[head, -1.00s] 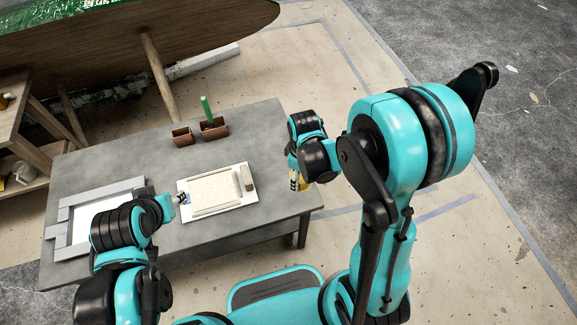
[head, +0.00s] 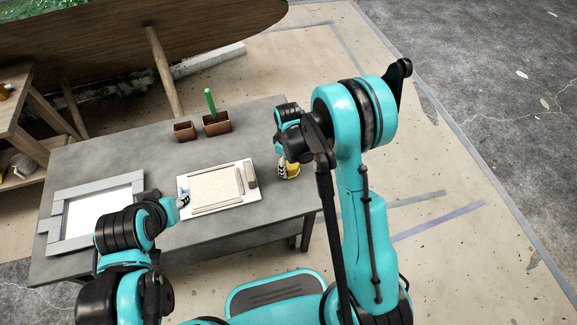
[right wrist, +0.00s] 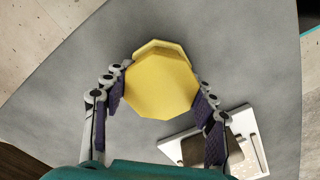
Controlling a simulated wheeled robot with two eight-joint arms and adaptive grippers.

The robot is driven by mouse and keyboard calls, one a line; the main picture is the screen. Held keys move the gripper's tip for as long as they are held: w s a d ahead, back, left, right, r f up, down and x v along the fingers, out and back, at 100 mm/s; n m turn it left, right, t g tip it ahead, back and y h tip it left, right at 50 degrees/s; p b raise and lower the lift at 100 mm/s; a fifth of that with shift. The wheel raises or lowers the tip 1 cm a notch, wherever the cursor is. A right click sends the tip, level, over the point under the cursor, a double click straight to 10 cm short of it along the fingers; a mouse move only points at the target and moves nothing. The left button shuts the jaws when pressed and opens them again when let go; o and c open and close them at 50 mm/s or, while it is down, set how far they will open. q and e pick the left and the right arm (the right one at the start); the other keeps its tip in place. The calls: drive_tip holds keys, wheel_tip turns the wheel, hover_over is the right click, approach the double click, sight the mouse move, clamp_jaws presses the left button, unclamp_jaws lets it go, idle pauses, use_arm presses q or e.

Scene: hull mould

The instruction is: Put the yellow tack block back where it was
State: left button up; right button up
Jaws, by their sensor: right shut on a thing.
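The yellow tack block (right wrist: 160,84) is a many-sided yellow piece between the two fingers of my right gripper (right wrist: 162,92) in the right wrist view. The fingers press on its sides. In the head view the block (head: 291,171) shows below my right gripper (head: 286,168), near the right end of the grey table (head: 265,130). The wrist view shows grey tabletop around it; I cannot tell whether it touches the table. My left gripper (head: 184,199) is at the left edge of the white board; its fingers are too small to judge.
A white board (head: 237,207) with pale strips and a grey-brown block (head: 251,174) lies left of my right gripper. Two brown boxes (head: 184,132) stand at the back, one holding a green stick (head: 210,103). A grey frame (head: 68,243) lies at the left.

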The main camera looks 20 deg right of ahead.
drive_tip(key=shift+f, duration=0.15)
drive_tip(key=o, duration=1)
drive_tip(key=shift+o, duration=0.2)
